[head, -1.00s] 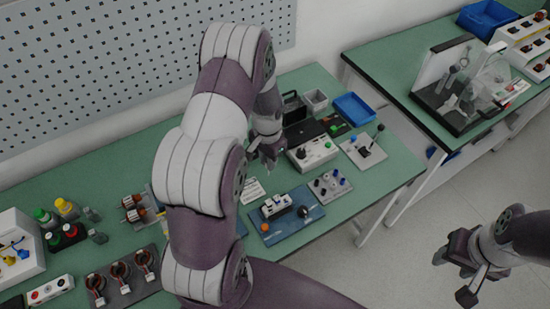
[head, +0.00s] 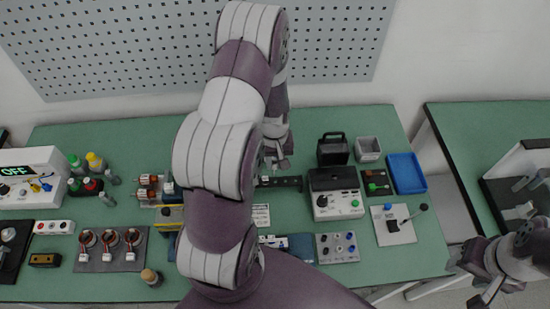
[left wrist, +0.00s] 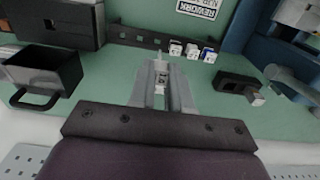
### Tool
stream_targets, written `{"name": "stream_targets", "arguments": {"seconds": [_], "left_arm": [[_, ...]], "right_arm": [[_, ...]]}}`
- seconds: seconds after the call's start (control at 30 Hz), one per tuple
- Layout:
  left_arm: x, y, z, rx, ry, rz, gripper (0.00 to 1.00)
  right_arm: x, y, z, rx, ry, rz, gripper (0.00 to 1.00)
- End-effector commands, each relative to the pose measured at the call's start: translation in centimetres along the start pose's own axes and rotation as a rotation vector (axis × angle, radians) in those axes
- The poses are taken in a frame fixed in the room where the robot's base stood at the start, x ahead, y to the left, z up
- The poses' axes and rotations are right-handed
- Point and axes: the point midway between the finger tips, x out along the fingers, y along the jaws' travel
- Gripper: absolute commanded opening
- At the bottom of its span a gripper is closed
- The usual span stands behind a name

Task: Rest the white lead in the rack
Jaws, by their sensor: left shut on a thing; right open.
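My left gripper (head: 277,161) is over the back of the green bench. In the left wrist view its fingers (left wrist: 160,72) are shut on a small pale piece, the white lead (left wrist: 160,87), mostly hidden between them. The rack (left wrist: 140,38) is a dark slotted bar just beyond the fingertips. The rack also shows in the head view (head: 289,182), partly behind my left arm. Whether the lead touches the rack cannot be told. My right gripper (head: 472,280) is open and empty, off the bench at right.
A black open bin (head: 333,150), a grey bin (head: 367,148) and a blue tray (head: 406,173) stand right of the rack. A tester box (head: 336,200) is close to its right end. A small dark block (left wrist: 238,86) lies right of the fingers in the left wrist view.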

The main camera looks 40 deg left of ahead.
Motion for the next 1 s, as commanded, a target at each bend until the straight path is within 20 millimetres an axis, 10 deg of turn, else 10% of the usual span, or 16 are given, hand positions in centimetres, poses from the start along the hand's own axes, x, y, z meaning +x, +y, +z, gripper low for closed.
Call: {"name": "stream_targets", "arguments": {"seconds": [0.27,1.0], "left_arm": [[3.7,0.0,0.0,0.002,-0.001,0.0,0.0],[3.5,-0.2,0.1,0.003,0.0,0.0,0.0]], "right_arm": [[3.4,0.0,0.4,0.0,0.0,0.0,0.49],[2.8,0.0,0.3,0.0,0.0,0.0,0.49]]}}
